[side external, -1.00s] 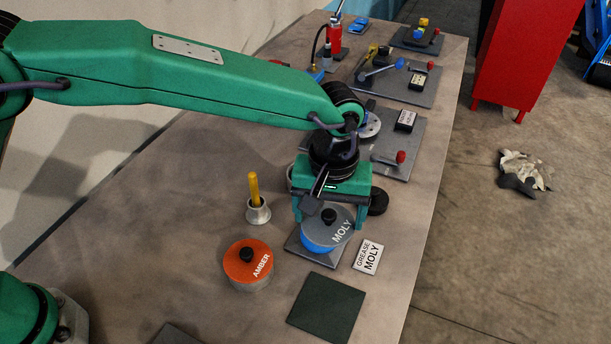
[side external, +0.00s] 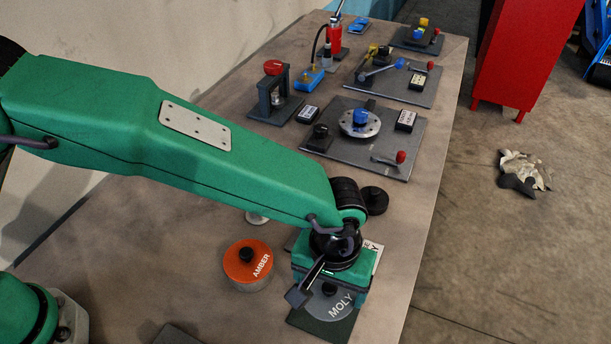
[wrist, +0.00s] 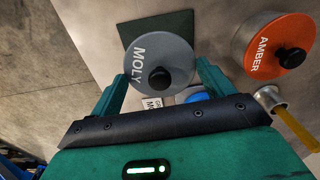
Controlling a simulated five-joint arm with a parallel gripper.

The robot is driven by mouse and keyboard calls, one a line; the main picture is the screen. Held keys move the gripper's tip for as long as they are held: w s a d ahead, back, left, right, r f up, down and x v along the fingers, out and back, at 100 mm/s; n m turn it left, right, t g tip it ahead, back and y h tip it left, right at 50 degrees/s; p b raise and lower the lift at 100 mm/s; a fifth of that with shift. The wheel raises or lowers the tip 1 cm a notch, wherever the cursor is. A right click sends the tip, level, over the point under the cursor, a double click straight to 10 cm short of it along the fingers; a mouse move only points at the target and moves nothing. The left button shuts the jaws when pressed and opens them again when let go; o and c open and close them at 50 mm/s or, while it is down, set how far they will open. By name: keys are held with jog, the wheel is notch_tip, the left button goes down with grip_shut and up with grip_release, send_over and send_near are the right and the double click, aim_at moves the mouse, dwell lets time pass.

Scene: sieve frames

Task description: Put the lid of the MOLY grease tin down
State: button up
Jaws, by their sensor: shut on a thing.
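The grey MOLY lid (side external: 327,309), with a black knob, is between the fingers of my gripper (side external: 330,292), which is shut on it. The wrist view also shows the lid (wrist: 158,50) between the two green fingers. It is over the dark green mat (side external: 308,324), which also shows in the wrist view (wrist: 184,20). I cannot tell whether the lid touches the mat. The blue MOLY tin (wrist: 197,98) shows partly behind the gripper in the wrist view. My gripper hides it in the side view.
The orange-lidded AMBER tin (side external: 240,272) stands just left of my gripper. A white MOLY label (side external: 375,250) lies partly hidden behind it. A yellow-handled tool (wrist: 298,130) stands in a metal holder (wrist: 268,98). A black round piece (side external: 374,200) lies further back.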

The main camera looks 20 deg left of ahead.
aim_at(329, 298)
jog(key=shift+f, duration=2.45)
jog(key=shift+f, duration=0.1)
jog(key=o, duration=0.9)
notch_tip(329, 298, up, 12)
jog(key=shift+r, duration=0.15)
